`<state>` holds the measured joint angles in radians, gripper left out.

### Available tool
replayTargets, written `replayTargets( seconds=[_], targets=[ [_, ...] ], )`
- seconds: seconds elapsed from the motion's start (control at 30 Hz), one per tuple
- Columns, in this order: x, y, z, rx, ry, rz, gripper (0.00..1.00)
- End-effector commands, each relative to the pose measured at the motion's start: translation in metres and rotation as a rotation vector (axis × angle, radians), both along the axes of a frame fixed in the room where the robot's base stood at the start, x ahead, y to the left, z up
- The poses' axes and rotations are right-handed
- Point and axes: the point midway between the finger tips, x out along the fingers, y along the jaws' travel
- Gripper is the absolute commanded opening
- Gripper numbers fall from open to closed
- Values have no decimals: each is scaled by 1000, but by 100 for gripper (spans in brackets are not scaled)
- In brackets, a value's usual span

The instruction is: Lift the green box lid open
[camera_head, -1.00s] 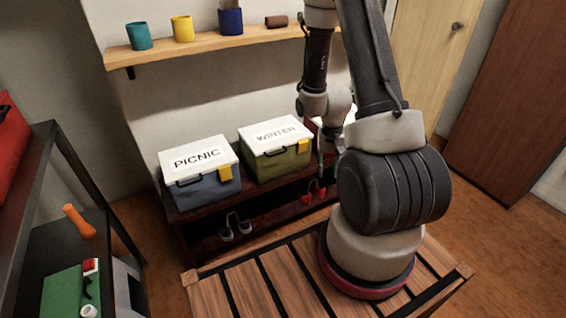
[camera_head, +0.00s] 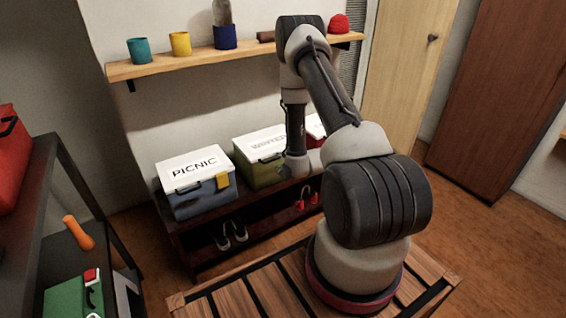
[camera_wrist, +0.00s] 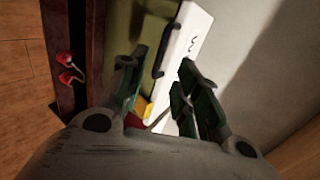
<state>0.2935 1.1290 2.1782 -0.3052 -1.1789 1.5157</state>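The green box (camera_head: 249,172) stands on the dark bench, with a white lid (camera_head: 262,141) marked WINTER that looks shut. My arm covers the box's right part in the head view. In the wrist view the green body (camera_wrist: 124,28), white lid (camera_wrist: 181,48), a dark handle (camera_wrist: 164,50) and a yellow latch (camera_wrist: 144,108) show turned sideways. My gripper (camera_wrist: 160,78) is open, its two green-dark fingers apart at the lid's front edge near the latch. No part of the lid is clearly held between them. Contact cannot be told.
A blue box (camera_head: 205,200) with a white PICNIC lid stands left of the green box. A red box (camera_head: 315,128) shows behind my arm. Shoes (camera_head: 231,232) and red footwear (camera_head: 307,198) are on the bench's lower shelf. A wall shelf (camera_head: 200,62) with cups runs above.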

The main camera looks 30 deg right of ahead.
Motion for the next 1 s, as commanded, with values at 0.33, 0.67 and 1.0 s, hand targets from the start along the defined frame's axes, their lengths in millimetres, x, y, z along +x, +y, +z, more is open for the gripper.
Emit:
replayTargets(
  seconds=[0.33,0.67,1.0],
  targets=[
    [40,2,-24,-2,-1,2,32],
    [72,3,-44,-3,0,3,32],
    [83,4,-50,-3,0,2,32]
  ],
)
